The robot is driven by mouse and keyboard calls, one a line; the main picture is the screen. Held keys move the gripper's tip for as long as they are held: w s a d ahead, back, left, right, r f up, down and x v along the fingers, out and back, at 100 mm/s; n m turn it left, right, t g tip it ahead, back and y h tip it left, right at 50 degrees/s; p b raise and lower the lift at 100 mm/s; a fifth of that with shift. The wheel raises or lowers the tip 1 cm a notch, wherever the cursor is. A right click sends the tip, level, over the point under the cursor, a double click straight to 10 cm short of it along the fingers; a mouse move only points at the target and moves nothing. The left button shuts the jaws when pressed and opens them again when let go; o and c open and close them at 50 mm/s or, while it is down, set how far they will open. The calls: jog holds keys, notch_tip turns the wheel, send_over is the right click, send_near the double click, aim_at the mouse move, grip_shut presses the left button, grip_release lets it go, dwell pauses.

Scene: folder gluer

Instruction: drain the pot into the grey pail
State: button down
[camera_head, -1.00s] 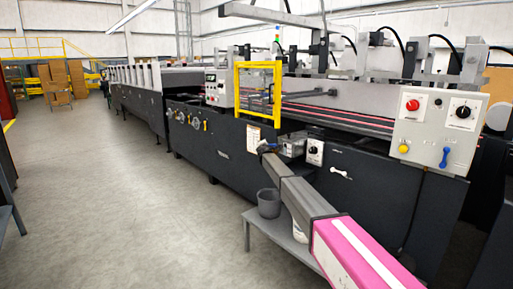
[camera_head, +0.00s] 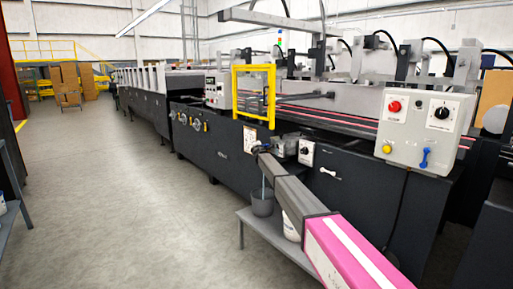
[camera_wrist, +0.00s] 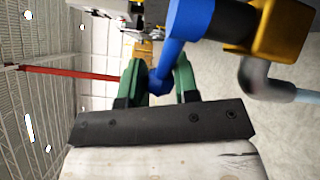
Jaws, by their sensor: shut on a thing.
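My gripper (camera_wrist: 158,85), with green fingers, is shut on the blue lever (camera_wrist: 188,28) of a brass valve (camera_wrist: 285,32) in the wrist view. A grey elbow spout (camera_wrist: 262,80) comes off the valve, and a pale blue stream (camera_wrist: 306,96) runs from its mouth. In the head view the grey pail (camera_head: 263,207) stands on a low grey table, with a thin bluish stream (camera_head: 263,184) falling into it. A small grey box on the machine's side, perhaps the pot (camera_head: 285,146), shows behind my arm.
The low grey table (camera_head: 268,240) stands before the long dark machine (camera_head: 228,146). A white container (camera_head: 291,228) on it is partly behind my arm. A yellow frame (camera_head: 254,68) and a control box (camera_head: 420,128) are on the machine.

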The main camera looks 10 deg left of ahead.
jog(key=c, duration=0.9)
grip_release()
jog(key=shift+s, duration=0.1)
jog(key=v, duration=1)
jog(key=shift+s, duration=0.35)
